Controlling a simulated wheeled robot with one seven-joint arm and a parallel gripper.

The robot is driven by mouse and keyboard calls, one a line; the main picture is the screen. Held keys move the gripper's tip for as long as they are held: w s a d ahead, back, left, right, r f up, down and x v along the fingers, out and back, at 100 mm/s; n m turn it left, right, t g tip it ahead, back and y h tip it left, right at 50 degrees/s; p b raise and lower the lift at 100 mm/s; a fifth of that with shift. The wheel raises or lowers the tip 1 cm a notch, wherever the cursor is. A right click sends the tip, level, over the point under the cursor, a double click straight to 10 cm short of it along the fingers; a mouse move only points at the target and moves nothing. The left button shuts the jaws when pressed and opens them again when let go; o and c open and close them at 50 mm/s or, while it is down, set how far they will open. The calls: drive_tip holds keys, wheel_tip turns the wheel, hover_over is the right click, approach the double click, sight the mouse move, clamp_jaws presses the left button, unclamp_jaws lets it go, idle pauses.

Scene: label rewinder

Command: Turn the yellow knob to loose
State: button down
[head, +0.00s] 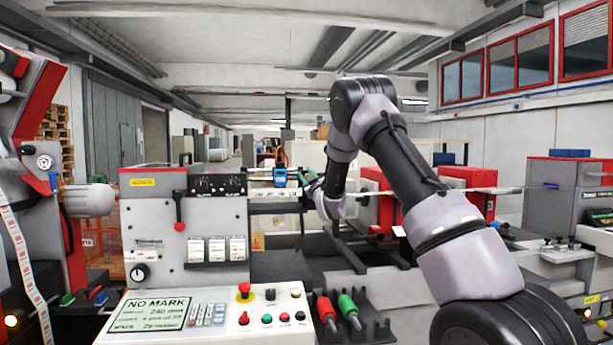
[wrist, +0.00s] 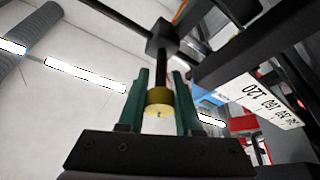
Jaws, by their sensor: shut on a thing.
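The yellow knob (wrist: 159,102) shows in the wrist view as a short brass-yellow cylinder on the end of a dark rod, which runs up to a black block (wrist: 163,38). My gripper (wrist: 161,88) has its two green fingers on either side of the knob and is shut on it. In the head view my gripper (head: 306,179) is small, at the end of my arm near the middle, beside a blue part (head: 280,176). I cannot make out the knob there, nor any mark that tells loose from tight.
A white numbered scale (wrist: 268,97) runs close to the right of my gripper. In the head view, a control panel (head: 200,318) with a display and buttons is in front. A rack with red and green-handled tools (head: 347,309) stands beside it. Red-topped machine units stand on both sides.

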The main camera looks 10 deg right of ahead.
drive_tip(key=n+g+y, duration=0.1)
drive_tip(key=n, duration=0.3)
drive_tip(key=n+g+y, duration=0.1)
drive_tip(key=n+g, duration=0.1)
drive_tip(key=n, duration=0.3)
drive_tip(key=f+n+g, duration=0.1)
drive_tip(key=n+g, duration=0.1)
drive_tip(key=n, duration=0.2)
drive_tip(key=shift+a+n+y, duration=0.3)
drive_tip(key=shift+n+y, duration=0.1)
drive_tip(key=c, duration=0.6)
unclamp_jaws()
